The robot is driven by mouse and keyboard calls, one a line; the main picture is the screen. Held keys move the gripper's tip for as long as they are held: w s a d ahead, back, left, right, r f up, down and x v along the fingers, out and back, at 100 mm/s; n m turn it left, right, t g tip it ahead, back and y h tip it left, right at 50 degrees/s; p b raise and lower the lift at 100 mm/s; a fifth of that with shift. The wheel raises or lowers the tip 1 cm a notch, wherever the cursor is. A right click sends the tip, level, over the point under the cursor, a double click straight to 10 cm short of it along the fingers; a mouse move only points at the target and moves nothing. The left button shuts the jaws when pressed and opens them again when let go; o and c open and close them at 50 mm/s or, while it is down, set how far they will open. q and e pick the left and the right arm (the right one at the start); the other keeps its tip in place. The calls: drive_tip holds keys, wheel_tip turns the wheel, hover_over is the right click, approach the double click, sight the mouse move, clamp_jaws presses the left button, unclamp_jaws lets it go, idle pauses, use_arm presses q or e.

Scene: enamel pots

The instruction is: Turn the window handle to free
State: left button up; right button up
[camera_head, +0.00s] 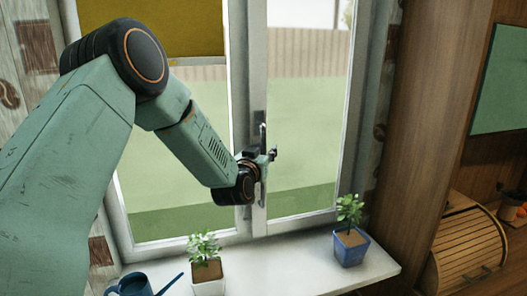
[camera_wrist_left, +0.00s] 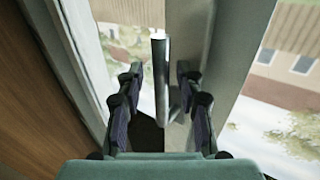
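The window handle (camera_head: 262,132) is a slim metal lever on the upright middle frame of the window. It appears to point down, and its middle part is hidden behind my gripper in the head view. My left gripper (camera_head: 268,156) is at the handle, reaching in from the left. In the left wrist view, the two dark fingers of my left gripper (camera_wrist_left: 160,72) stand apart, with the grey handle bar (camera_wrist_left: 160,85) between them. A gap shows on each side of the bar near the fingertips. My right gripper is not in view.
A white sill (camera_head: 290,264) runs below the window. On it stand a white pot plant (camera_head: 208,278), a blue pot plant (camera_head: 351,246) and a blue watering can (camera_head: 134,286). A yellow blind (camera_head: 150,28) hangs at the upper left. A wooden bread box (camera_head: 468,245) is at right.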

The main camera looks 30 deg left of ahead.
use_arm(q)
drive_tip(key=shift+c, duration=0.2)
drive_tip(key=shift+a, duration=0.1)
drive_tip(key=c, duration=0.6)
clamp_jaws()
drive_tip(key=shift+w, duration=0.1)
